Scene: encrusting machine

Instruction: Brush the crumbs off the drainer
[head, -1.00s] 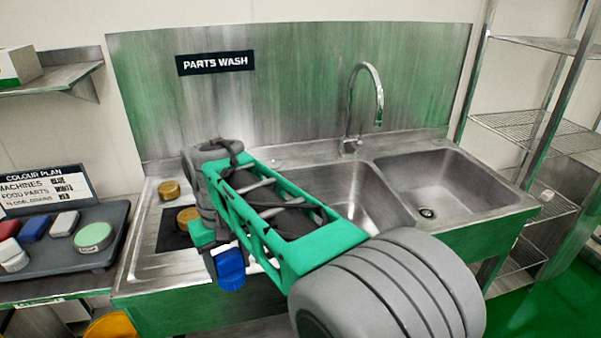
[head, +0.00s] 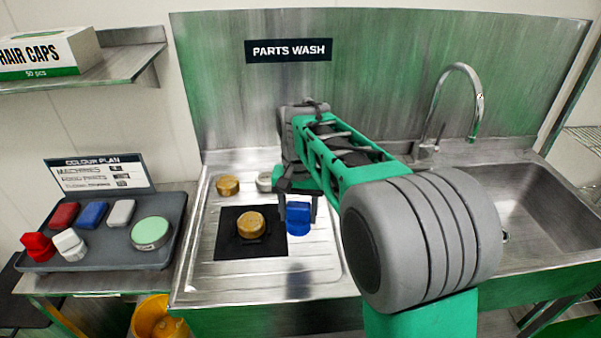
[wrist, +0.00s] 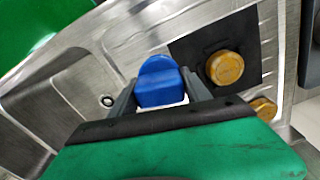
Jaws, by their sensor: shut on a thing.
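My gripper (head: 298,208) is shut on a blue brush (head: 299,218), held over the right part of the steel drainer (head: 322,264). In the wrist view the brush (wrist: 158,82) sits between the two grey fingers (wrist: 160,93). The drainer is ribbed and lies left of the sink basins. A black mat (head: 223,248) lies on it, just left of the brush, with a brass-coloured round part (head: 251,225) on top. I cannot tell whether the brush touches the drainer. I cannot make out any crumbs.
Another brass part (head: 228,186) and a silvery round part (head: 264,182) stand at the drainer's back. A grey tray (head: 100,258) at left holds red, blue and white items and a green-topped round one (head: 151,232). The tap (head: 474,115) rises behind the basins.

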